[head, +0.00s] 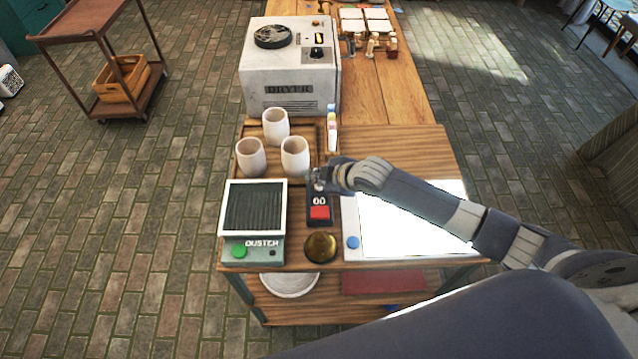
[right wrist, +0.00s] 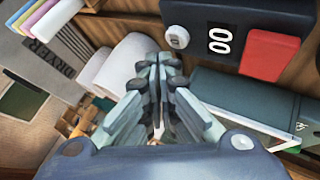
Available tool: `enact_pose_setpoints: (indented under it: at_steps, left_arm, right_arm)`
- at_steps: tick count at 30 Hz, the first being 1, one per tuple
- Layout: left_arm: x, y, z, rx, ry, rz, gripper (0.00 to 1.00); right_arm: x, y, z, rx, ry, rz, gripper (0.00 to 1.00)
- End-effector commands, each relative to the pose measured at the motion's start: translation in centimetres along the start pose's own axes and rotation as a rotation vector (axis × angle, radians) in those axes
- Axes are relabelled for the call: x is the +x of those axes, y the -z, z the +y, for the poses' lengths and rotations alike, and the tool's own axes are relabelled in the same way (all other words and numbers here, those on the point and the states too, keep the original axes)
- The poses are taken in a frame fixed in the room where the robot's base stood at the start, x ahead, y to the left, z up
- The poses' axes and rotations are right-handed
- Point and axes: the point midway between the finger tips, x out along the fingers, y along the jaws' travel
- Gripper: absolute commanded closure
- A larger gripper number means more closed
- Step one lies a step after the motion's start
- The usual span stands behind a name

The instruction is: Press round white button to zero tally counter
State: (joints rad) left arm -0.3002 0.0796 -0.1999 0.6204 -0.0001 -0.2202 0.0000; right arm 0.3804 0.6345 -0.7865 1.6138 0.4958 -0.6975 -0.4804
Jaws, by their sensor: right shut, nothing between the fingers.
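The tally counter (head: 312,219) is a dark block on the wooden table, with a display reading 00 and a red square button (head: 319,212). In the right wrist view, the counter (right wrist: 204,14) shows its round white button (right wrist: 176,37) beside the 00 display (right wrist: 220,40) and the red button (right wrist: 268,50). My right gripper (head: 313,180) is at the far end of the counter, with its fingers shut and empty. In the right wrist view, the fingertips (right wrist: 159,66) appear just below the white button; contact cannot be told. My left gripper is not in view.
Several white cups (head: 295,155) stand in a tray behind the counter. A dryer (head: 290,75) stands behind.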

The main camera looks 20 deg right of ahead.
Motion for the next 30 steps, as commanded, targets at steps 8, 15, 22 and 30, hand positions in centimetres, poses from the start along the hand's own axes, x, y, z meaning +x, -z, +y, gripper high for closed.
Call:
enact_pose_setpoints:
  at_steps: [8,15,22,30]
  left_arm:
    - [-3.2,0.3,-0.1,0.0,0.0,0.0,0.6]
    - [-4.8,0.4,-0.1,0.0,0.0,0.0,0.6]
    - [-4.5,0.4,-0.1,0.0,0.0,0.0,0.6]
    - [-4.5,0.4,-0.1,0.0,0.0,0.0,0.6]
  right_arm:
    - [-2.3,1.7,1.7,0.0,-0.001,0.001,1.0]
    - [-3.4,2.5,2.4,0.0,0.0,0.0,1.0]
    - [-3.2,2.4,2.4,0.0,0.0,0.0,1.0]
    - [-3.2,2.4,2.4,0.0,0.0,0.0,1.0]
